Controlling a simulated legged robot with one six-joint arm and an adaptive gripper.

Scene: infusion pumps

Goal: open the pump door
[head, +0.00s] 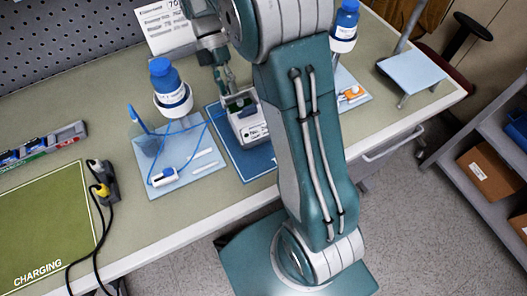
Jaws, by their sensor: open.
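The infusion pump (249,126), a small white box with a green and dark top area, stands on a dark blue mat (251,163) near the middle of the bench. My gripper (228,84) points down just above the pump's upper left part. Its jaws are small here and look open. I cannot tell whether they touch the pump. My arm hides the pump's right side, and I cannot make out whether the pump door is open or closed.
Another bottle (345,25) and an orange part (352,93) are to the right. A green charging mat (45,225) lies at left.

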